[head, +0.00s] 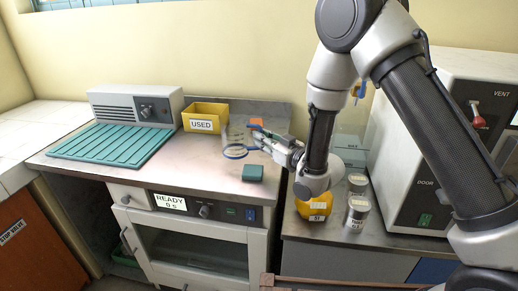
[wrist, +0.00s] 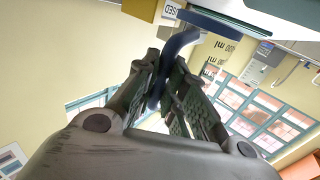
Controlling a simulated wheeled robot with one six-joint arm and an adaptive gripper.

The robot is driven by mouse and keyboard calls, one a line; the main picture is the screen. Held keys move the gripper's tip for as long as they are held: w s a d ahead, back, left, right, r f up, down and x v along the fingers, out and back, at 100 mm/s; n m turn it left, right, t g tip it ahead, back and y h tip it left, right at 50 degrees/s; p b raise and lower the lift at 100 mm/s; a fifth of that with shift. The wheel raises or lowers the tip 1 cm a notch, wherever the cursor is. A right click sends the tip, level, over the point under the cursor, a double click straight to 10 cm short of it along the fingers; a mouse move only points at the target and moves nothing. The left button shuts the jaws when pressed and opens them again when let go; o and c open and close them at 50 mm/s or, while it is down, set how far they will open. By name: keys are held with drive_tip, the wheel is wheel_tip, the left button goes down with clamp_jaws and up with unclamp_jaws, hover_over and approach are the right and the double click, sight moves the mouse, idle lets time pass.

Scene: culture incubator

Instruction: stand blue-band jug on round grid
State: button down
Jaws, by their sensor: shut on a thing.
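The blue-band jug (head: 236,152) is clear, with a blue ring and a blue handle. It is over the steel top left of my gripper in the head view; I cannot tell if it touches the top. My gripper (head: 268,142) is shut on its handle. In the wrist view the blue handle (wrist: 178,45) runs between the fingers of my gripper (wrist: 167,75), and the blue band (wrist: 225,25) and volume marks show beyond. I cannot make out a round grid in either view.
A yellow USED bin (head: 205,117) and a grey unit with a ribbed green plate (head: 112,142) stand on the left. A teal block (head: 253,173) lies near the front edge.

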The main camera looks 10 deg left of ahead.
drive_tip(key=shift+f, duration=1.7)
drive_tip(key=shift+f, duration=0.15)
drive_tip(key=c, duration=1.5)
unclamp_jaws()
